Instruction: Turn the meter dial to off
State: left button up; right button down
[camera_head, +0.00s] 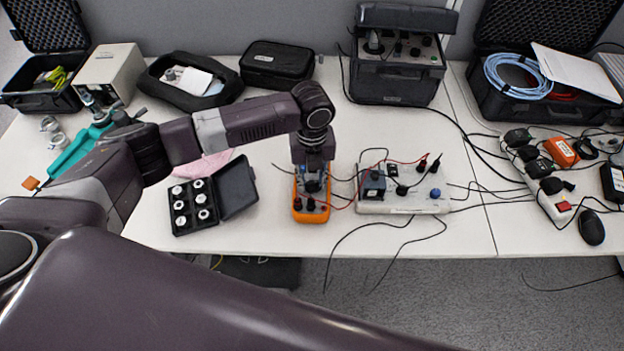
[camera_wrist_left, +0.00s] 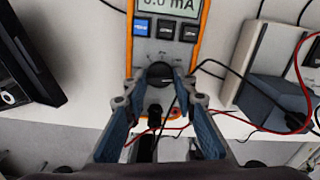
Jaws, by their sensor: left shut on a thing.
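The orange multimeter (camera_head: 311,214) lies on the white table below my left gripper (camera_head: 313,180). In the left wrist view the meter (camera_wrist_left: 204,22) has a lit screen (camera_wrist_left: 172,5) reading about "0.0 mA", partly cut off at the top. Blue and dark buttons sit under the screen. The round dark dial (camera_wrist_left: 160,74) is between the tips of my left gripper (camera_wrist_left: 158,84), which is shut on it. The dial's pointer position cannot be made out. My right gripper does not show in either view.
Black and red leads (camera_head: 340,205) run from the meter to a white box (camera_head: 402,203) with knobs on the right. An open black case of round weights (camera_head: 194,207) stands close on the left. A dark instrument case (camera_head: 397,82) stands behind. The table's front edge is near.

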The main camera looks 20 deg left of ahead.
pick_arm(q)
jog(key=shift+r+n+p, duration=0.25)
jog(key=shift+n+p, duration=0.45)
jog(key=shift+p, duration=0.2)
jog(key=shift+n+p, duration=1.1)
jog(key=shift+p, duration=0.05)
jog(key=shift+n+p, duration=0.9)
jog(key=shift+n, duration=0.2)
jog(key=shift+w+d+f+n+p, duration=0.15)
jog(key=shift+n+p, duration=0.45)
jog(key=shift+n, duration=0.3)
jog(key=o, duration=1.2)
jog(key=shift+c, duration=0.2)
